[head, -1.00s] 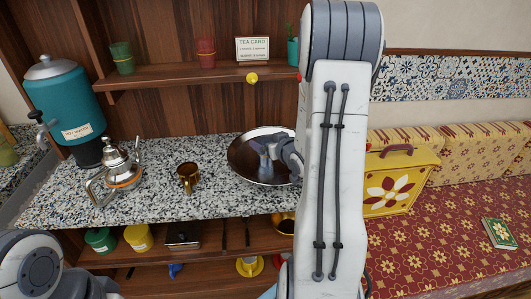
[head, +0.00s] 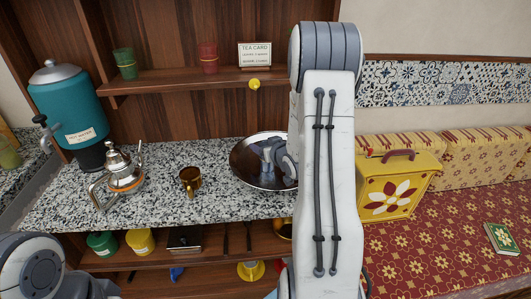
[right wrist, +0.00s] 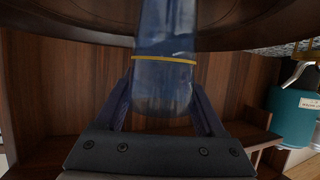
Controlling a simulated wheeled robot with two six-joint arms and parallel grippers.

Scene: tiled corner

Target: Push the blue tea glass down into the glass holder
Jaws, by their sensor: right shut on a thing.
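The blue tea glass (right wrist: 165,85), with a yellow band, is between the fingers of my right gripper (right wrist: 163,112) in the right wrist view. That gripper is shut on it. A brass cup-shaped holder with a handle (head: 190,181) stands upright on the speckled counter, left of the tray and apart from the gripper. My left arm shows at the lower left of the head view, but its gripper does not.
A silver teapot (head: 122,180) and a teal water urn (head: 70,108) stand left on the counter (head: 150,210). Green and red glasses (head: 208,58) stand on the upper shelf. A yellow case (head: 398,185) is on the bench at right. The counter between teapot and holder is clear.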

